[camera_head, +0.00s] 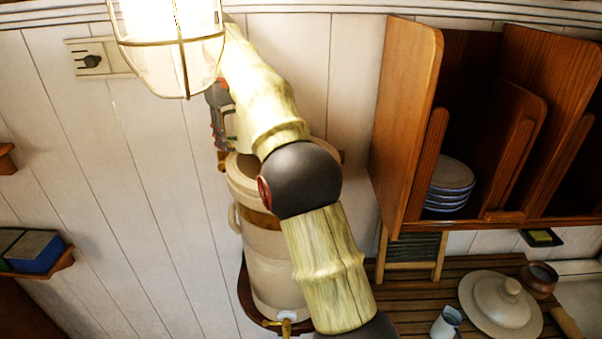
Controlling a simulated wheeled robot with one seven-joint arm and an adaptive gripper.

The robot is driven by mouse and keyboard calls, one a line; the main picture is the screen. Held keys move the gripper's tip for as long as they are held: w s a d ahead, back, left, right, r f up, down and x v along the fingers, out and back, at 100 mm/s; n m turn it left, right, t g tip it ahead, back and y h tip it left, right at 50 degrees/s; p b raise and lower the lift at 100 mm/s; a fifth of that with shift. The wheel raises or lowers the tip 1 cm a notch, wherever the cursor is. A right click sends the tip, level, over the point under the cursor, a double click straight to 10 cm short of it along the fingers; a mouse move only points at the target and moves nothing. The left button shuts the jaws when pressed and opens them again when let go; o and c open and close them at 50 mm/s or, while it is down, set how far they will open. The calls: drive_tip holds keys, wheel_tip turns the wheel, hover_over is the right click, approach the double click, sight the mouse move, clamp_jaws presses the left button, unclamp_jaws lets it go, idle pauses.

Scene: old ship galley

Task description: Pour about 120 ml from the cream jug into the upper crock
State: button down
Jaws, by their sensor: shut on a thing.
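The tall cream-and-tan crock (268,270) stands against the wall in the head view. Its upper part has an open rim (240,178), partly covered by my arm, and a side handle. A small tap shows at its foot. My gripper (222,140) is above the left side of the rim, partly hidden by my arm and the lamp. It is shut on a pale thing (231,127), probably the cream jug, of which only a sliver shows. Its tilt and any liquid cannot be seen.
A caged lamp (168,45) hangs close by my gripper. A wooden plate rack (408,120) stands right of my arm. The slatted counter (405,295) holds a pale lid (497,305), a small blue-and-white jug (446,323) and a brown pot (540,279). The left wall is mostly clear.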

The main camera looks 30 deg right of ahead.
drive_tip(key=shift+d, duration=0.2)
drive_tip(key=shift+s, duration=0.15)
